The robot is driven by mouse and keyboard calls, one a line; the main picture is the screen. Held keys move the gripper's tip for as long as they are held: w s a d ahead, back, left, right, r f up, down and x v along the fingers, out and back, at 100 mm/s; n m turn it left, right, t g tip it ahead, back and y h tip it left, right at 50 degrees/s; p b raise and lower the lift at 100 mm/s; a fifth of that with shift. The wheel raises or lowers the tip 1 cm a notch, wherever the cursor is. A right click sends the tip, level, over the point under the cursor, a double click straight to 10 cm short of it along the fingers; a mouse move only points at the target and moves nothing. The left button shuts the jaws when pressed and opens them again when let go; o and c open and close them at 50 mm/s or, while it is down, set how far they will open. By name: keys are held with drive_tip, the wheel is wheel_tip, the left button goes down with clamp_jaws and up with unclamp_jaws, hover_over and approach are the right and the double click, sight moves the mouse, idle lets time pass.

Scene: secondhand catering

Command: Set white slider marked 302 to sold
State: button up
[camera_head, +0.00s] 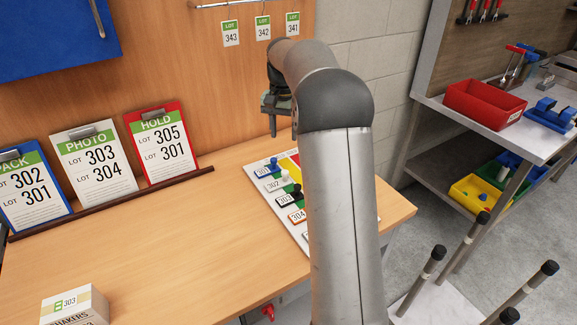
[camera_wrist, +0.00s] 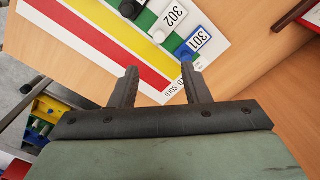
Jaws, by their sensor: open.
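The slider board (camera_head: 262,170) lies on the wooden table, partly hidden by my arm. The white slider marked 302 (camera_head: 285,176) has its knob near its label. In the wrist view the white slider (camera_wrist: 159,36) is at the label end, over the green band. The red band (camera_wrist: 90,42) runs beyond the yellow band, with small SOLD lettering (camera_wrist: 178,120) at the board edge. The blue slider marked 301 (camera_wrist: 187,52) is beside it. My gripper (camera_head: 273,118) is above the board's far end; in the wrist view its open, empty fingers (camera_wrist: 157,85) point towards the sliders.
A black slider marked 303 (camera_head: 296,194) and an orange 304 label (camera_head: 298,215) follow on the board. Lot cards (camera_head: 97,160) stand along the table's back left. A small box (camera_head: 75,305) stands at the front left. Table between is clear.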

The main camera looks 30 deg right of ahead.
sight(285, 171)
wheel_tip(285, 171, down, 14)
drive_tip(key=shift+d+r+p, duration=0.1)
drive_tip(key=shift+r+p, duration=0.15)
drive_tip(key=shift+p, duration=0.5)
